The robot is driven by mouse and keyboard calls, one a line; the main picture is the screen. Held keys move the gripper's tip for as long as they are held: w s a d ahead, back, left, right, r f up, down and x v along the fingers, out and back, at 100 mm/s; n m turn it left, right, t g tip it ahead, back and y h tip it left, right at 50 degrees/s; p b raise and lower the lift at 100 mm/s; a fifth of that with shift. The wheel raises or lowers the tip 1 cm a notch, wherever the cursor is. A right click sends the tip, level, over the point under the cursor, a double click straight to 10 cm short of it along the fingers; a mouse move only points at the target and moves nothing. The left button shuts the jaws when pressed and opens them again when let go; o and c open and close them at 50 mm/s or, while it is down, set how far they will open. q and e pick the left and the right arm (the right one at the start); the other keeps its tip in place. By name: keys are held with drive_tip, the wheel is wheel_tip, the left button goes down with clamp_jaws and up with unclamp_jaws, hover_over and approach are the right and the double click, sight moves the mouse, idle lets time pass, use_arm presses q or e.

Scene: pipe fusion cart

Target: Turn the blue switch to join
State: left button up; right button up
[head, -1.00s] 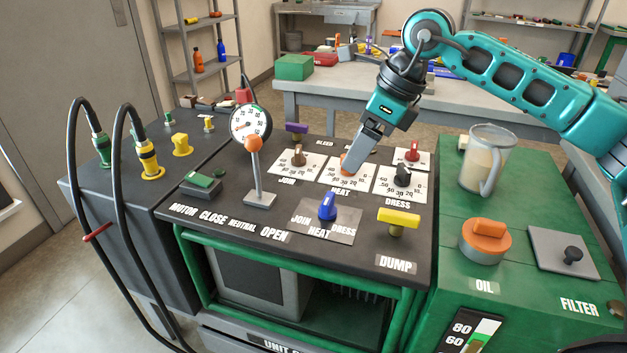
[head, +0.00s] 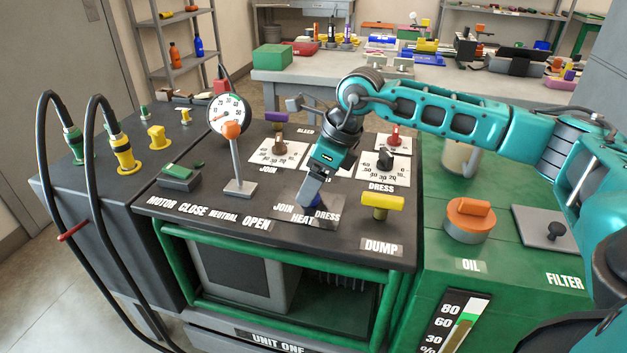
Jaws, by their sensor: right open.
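The blue switch (head: 314,203) sits on a grey plate (head: 325,222) marked JOIN, HEAT and DRESS on the black cart top. My right gripper (head: 309,201) is down over the switch and hides most of it. The gripper is open, with its fingers beside or around the knob; whether they touch it I cannot tell. The way the knob points is hidden. My left gripper is not in view.
Close by stand the yellow dump handle (head: 381,204), the gauge (head: 229,115) with its orange-topped lever (head: 236,160), and the brown join knob (head: 280,145), black dress knob (head: 385,162) and red knob (head: 394,136). The green oil unit (head: 480,260) is to the right.

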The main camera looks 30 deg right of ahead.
drive_tip(key=c, duration=1.1)
drive_tip(key=shift+o, duration=0.2)
drive_tip(key=shift+m, duration=0.3)
drive_tip(key=m+h, duration=0.1)
drive_tip(key=m, duration=0.1)
drive_tip(key=m+t+b, duration=0.1)
drive_tip(key=m, duration=0.1)
drive_tip(key=shift+a+h, duration=0.15)
drive_tip(key=shift+h, duration=0.25)
drive_tip(key=m, duration=0.2)
drive_tip(key=m+h+b, duration=0.1)
drive_tip(key=m, duration=0.1)
drive_tip(key=shift+a+m+h, duration=0.1)
drive_tip(key=shift+m+h, duration=0.2)
drive_tip(key=shift+m, duration=0.5)
drive_tip(key=o, duration=1.1)
drive_tip(key=shift+c, duration=0.2)
